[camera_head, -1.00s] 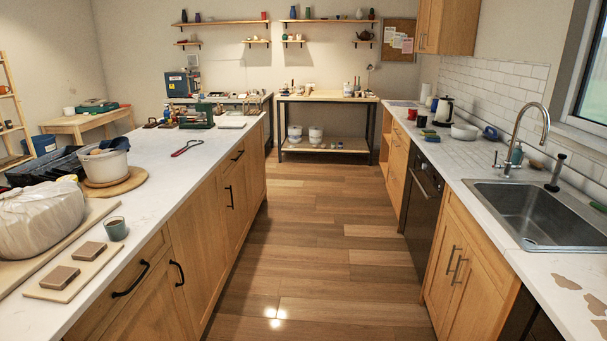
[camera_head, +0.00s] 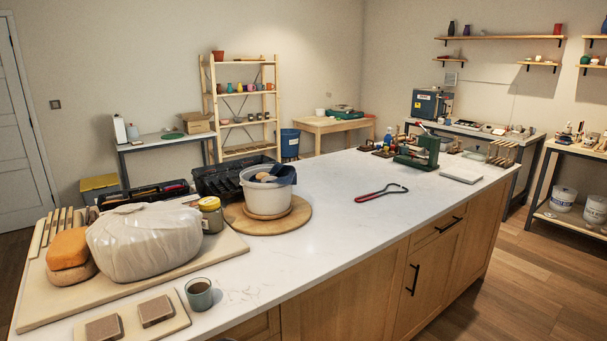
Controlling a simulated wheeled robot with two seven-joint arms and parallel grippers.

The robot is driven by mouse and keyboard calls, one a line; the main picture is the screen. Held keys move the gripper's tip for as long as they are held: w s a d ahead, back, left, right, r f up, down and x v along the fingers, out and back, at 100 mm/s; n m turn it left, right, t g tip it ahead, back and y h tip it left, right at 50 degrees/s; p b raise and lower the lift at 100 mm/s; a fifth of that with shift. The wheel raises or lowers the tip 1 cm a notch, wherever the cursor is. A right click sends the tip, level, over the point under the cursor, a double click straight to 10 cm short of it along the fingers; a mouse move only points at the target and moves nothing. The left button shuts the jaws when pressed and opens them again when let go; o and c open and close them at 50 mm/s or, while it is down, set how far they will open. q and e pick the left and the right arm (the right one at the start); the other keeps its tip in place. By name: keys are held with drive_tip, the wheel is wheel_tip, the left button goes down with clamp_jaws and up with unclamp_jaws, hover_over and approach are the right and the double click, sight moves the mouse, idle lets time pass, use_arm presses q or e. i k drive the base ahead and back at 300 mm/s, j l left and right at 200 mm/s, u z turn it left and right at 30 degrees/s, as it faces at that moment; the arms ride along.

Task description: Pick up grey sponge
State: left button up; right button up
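I cannot make out a thing that is surely a grey sponge. Two grey-brown blocks, a right one (camera_head: 156,310) and a left one (camera_head: 104,328), lie on a small pale board at the front left of the island counter; I cannot tell what they are made of. An orange, sponge-like block (camera_head: 68,248) rests on a tan block (camera_head: 72,272) at the left. Neither of my grippers shows in the head view.
The white island counter (camera_head: 330,225) holds a wrapped clay lump (camera_head: 145,243), a white bucket (camera_head: 267,196) on a round board, a jar (camera_head: 211,214), a cup (camera_head: 199,294) and a red-handled tool (camera_head: 381,192). Wood floor (camera_head: 535,290) is free at the right.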

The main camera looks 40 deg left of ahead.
sight(264, 180)
drive_tip(key=i+u, duration=0.1)
drive_tip(key=i, duration=1.4)
drive_tip(key=i+u, duration=0.35)
drive_tip(key=i+l+u, duration=0.3)
drive_tip(key=i, duration=0.15)
drive_tip(key=i+j, duration=0.05)
drive_tip(key=j, duration=0.05)
